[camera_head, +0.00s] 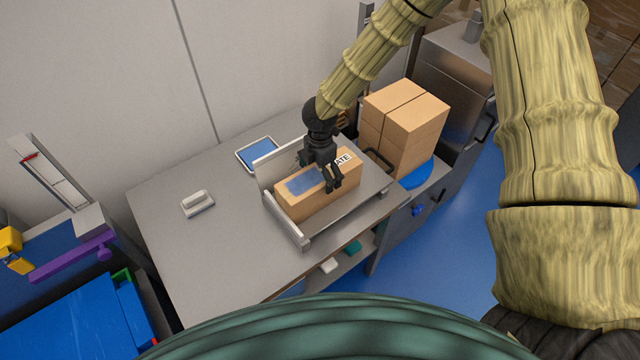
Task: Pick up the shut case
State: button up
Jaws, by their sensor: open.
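A tan box-shaped case (292,208) lies in a grey metal holder (299,232) on the table. It looks shut, with a blue panel on top and a white label reading "ATE" in part. My gripper (333,187) is open and points down over the case's top near its front side. The gripper hides part of the top and of the label. I cannot tell whether the fingers touch the case. A dark loop handle (379,161) shows at the case's right end.
A tablet (259,154) lies behind the holder. A small white block (197,204) lies at left. The grey table (210,255) has free room at front left.

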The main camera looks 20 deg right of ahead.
jog(key=c, duration=1.8)
jog(key=shift+w+r, duration=0.1)
jog(key=shift+c, duration=1.2)
